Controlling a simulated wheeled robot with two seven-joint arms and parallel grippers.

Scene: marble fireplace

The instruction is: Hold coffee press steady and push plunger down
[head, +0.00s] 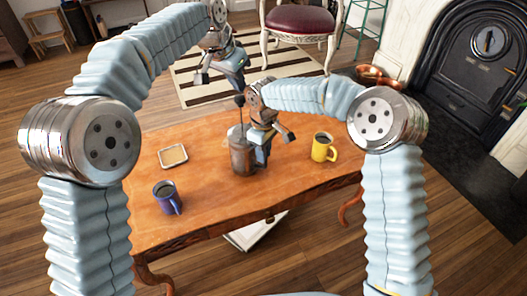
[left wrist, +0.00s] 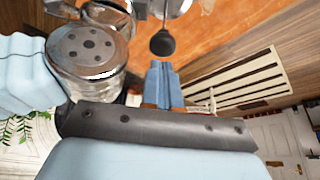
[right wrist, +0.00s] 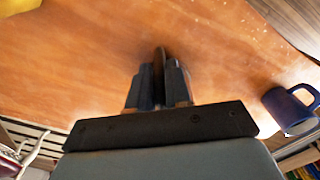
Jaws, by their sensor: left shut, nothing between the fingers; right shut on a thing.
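The coffee press (head: 242,160) stands upright on the wooden table, a brownish-grey cylinder with a thin plunger rod. The dark plunger knob (head: 239,100) is raised well above the lid; it also shows in the left wrist view (left wrist: 162,43). My left gripper (head: 237,86) is shut and empty, its fingertips just above the knob; I cannot tell whether they touch it. My right gripper (head: 262,152) is low beside and behind the press, shut on it. In the right wrist view its fingers (right wrist: 157,80) close around a dark brown strip, probably the handle.
A purple mug (head: 166,195) stands at the table's front left and a yellow mug (head: 324,148) right of the press. A small square tray (head: 173,156) lies to the left. The table (head: 215,212) is clear in front of the press. A red-seated chair (head: 300,22) stands behind.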

